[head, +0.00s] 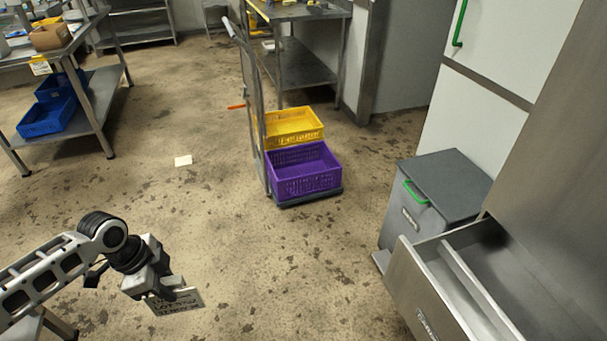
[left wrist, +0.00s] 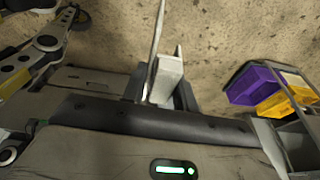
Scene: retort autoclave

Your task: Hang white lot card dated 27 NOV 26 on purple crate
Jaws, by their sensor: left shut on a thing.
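The purple crate (head: 303,173) sits on a low cart on the floor, in front of a yellow crate (head: 293,127). It also shows in the left wrist view (left wrist: 251,86) at the right. My left gripper (head: 170,292) is at the lower left in the head view, well short of the cart. It is shut on a pale lot card (head: 180,303) with dark print, held above the floor. The print is too small to read surely. In the left wrist view the card (left wrist: 155,48) shows nearly edge-on at the gripper (left wrist: 168,78). My right gripper is out of view.
The cart's upright handle (head: 250,100) stands left of the crates. A grey bin (head: 440,195) and an open steel drawer (head: 430,290) stand right. A table with blue crates (head: 47,118) stands left. The floor between is clear.

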